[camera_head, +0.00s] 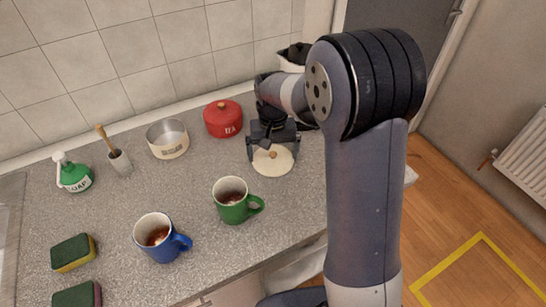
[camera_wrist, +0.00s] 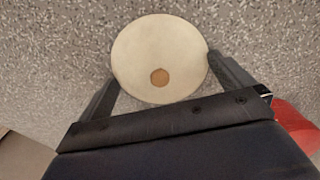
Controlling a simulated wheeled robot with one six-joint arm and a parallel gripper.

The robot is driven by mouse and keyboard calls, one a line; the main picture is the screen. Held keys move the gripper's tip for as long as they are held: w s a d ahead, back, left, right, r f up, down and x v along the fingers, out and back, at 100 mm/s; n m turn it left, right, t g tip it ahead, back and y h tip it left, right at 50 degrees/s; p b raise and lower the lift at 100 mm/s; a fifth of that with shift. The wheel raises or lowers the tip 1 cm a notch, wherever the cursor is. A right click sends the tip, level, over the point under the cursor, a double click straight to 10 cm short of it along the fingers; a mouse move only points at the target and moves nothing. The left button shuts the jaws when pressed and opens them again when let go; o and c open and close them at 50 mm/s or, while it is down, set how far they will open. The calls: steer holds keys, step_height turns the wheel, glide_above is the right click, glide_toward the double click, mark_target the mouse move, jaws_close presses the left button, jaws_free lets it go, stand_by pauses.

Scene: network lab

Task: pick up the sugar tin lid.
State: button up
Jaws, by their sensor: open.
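The sugar tin lid is a round cream disc with a small wooden knob (camera_head: 273,162), lying on the grey speckled counter with its knob up. In the wrist view the lid (camera_wrist: 160,45) fills the space ahead of my gripper. My gripper (camera_head: 273,153) is open, pointing down over the lid. In the wrist view its fingers (camera_wrist: 163,70) lie on either side of the lid, close to its rim. I cannot tell whether they touch it or how high they are. The open cream tin (camera_head: 167,140), with dark lettering, stands to the left without a lid.
A red tea tin (camera_head: 223,119) stands just left of my gripper in the head view. A green mug (camera_head: 232,204) and a blue mug (camera_head: 158,238) are nearer. The tiled wall is behind.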

steer(key=shift+c, duration=0.2)
steer(key=shift+s+f, duration=0.1)
steer(key=shift+s, duration=0.05)
steer(key=c, duration=0.9)
steer(key=shift+f, duration=0.1)
steer(key=shift+c, duration=0.7)
